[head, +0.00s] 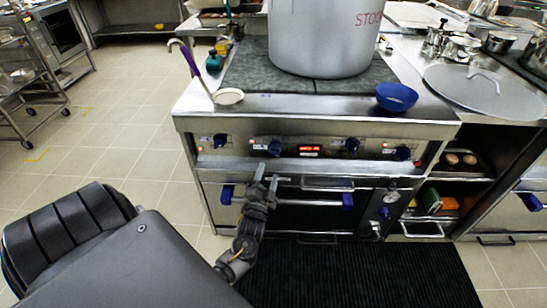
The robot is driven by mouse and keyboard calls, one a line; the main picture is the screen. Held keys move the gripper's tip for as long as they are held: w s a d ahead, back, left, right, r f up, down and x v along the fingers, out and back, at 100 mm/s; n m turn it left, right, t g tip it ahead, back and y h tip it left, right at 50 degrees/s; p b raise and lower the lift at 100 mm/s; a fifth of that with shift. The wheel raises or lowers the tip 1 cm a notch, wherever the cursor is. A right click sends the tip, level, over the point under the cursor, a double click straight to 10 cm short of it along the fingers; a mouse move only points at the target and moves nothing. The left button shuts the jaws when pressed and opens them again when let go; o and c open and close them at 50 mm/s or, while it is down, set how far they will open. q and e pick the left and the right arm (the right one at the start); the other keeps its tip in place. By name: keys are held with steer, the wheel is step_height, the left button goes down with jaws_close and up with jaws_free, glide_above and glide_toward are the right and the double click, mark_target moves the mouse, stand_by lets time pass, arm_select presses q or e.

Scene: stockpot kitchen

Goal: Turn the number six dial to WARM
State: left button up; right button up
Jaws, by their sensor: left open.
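The stove's front panel (330,154) carries several blue dials: one at the left (220,140), one left of the lit red display (275,148), one right of it (352,145) and one at the right end (403,153). Another blue dial (383,212) sits lower, below a round gauge. The dial numbers and any WARM mark are too small to read, so I cannot tell which is number six. My left gripper (267,176) is open and empty, its fingers pointing up just below the panel, in front of the oven door. My right gripper is not in view.
A large stockpot (325,40) stands on the cooktop. A purple-handled ladle (228,97) and a blue bowl (397,97) sit at the stove's front edge. The oven handle (327,184) juts out near my gripper. A black mat (340,275) covers the floor in front.

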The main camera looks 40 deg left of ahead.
mark_target(275, 155)
arm_select(q)
steer(key=x, duration=0.8)
steer(key=shift+w, duration=0.2)
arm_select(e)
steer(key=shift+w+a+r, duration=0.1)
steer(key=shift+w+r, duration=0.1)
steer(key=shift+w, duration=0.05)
arm_select(q)
steer(key=c, duration=1)
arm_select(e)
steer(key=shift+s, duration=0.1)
arm_select(q)
steer(key=shift+n, duration=0.3)
